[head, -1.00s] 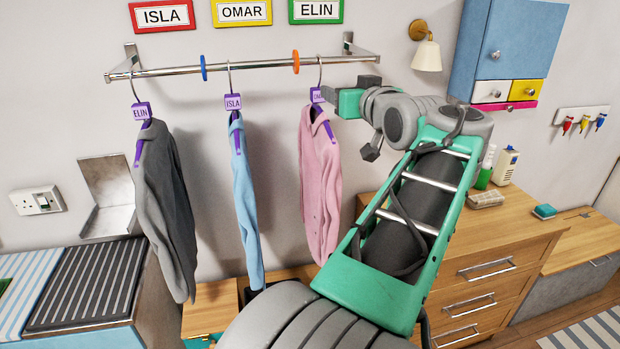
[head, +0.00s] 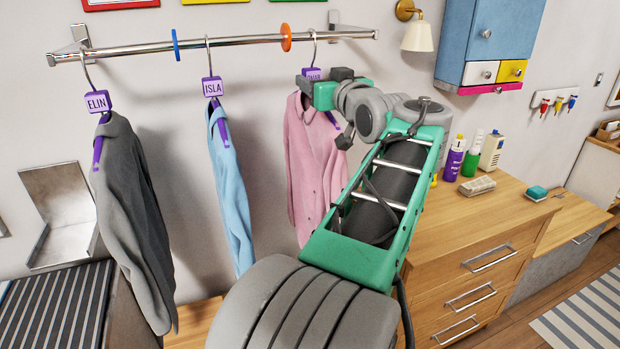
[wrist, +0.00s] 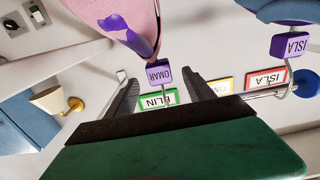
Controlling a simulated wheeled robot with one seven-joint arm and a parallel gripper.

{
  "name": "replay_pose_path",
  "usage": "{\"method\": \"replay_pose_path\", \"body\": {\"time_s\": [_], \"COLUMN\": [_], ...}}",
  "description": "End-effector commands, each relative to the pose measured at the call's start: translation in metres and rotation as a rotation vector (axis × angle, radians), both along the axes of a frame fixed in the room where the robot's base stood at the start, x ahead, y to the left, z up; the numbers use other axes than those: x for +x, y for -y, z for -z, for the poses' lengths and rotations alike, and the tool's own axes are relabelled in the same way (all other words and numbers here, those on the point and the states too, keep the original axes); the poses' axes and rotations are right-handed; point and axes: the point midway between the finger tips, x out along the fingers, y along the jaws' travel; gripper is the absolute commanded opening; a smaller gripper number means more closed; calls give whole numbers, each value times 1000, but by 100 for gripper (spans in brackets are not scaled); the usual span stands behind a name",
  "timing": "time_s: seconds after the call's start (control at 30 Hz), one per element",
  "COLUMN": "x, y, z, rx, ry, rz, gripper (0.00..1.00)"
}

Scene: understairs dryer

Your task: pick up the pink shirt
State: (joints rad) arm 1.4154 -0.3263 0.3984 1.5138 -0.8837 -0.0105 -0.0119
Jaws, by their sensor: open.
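The pink shirt (head: 308,160) hangs on a purple hanger with an OMAR tag (head: 312,73), at the right end of the metal rail. My gripper (head: 306,82) is at the top of this hanger and partly covers the tag. In the upside-down wrist view, my open gripper (wrist: 163,88) has one finger on each side of the OMAR tag and hook, with gaps visible. The shirt's collar (wrist: 122,18) shows there too. I cannot tell whether either finger touches the hanger.
A blue shirt (head: 229,185) tagged ISLA and a grey shirt (head: 130,220) tagged ELIN hang to the left on the rail (head: 240,43). Blue and orange rings (head: 286,38) sit on the rail. A wooden drawer chest (head: 470,240) stands right, below a blue cabinet (head: 490,35).

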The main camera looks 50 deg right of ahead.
Motion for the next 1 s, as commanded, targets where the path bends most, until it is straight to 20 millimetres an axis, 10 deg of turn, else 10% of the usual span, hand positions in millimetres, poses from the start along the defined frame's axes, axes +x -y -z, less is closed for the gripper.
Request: {"method": "replay_pose_path", "body": {"time_s": [0.43,1.0], "x": [31,30], "y": [22,22], "z": [1,1], "rx": [1,1], "ry": [-1,-1], "rz": [3,4], "gripper": [62,15]}}
